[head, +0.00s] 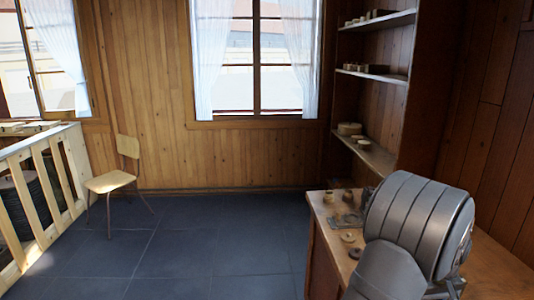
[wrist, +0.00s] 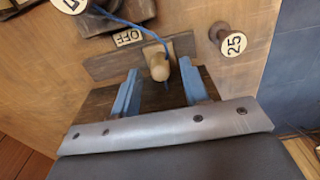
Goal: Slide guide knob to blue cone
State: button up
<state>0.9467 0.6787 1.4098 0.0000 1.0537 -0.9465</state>
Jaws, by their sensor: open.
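In the wrist view a pale wooden knob (wrist: 159,68), likely the guide knob, stands between the fingertips of my gripper (wrist: 158,72). The two blue fingers are open, one on each side, with gaps visible between them and the knob. A blue cord (wrist: 122,19) runs from the upper left to the knob, and a short blue piece shows just below it. I cannot make out a blue cone in either view. In the head view my grey arm covers much of the bench, and my gripper does not show.
In the wrist view, a sign reading OFF (wrist: 129,38) lies beyond the knob, and a spool marked 25 (wrist: 232,43) is to the right. A round tag (wrist: 70,3) is at top left. The wooden bench (head: 318,232) holds small turned pieces; a chair (head: 112,182) stands apart.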

jog(key=shift+r, duration=2.3)
grip_shut()
notch_tip(320, 180, up, 4)
dwell(0.4)
jog(key=c, duration=0.8)
grip_release()
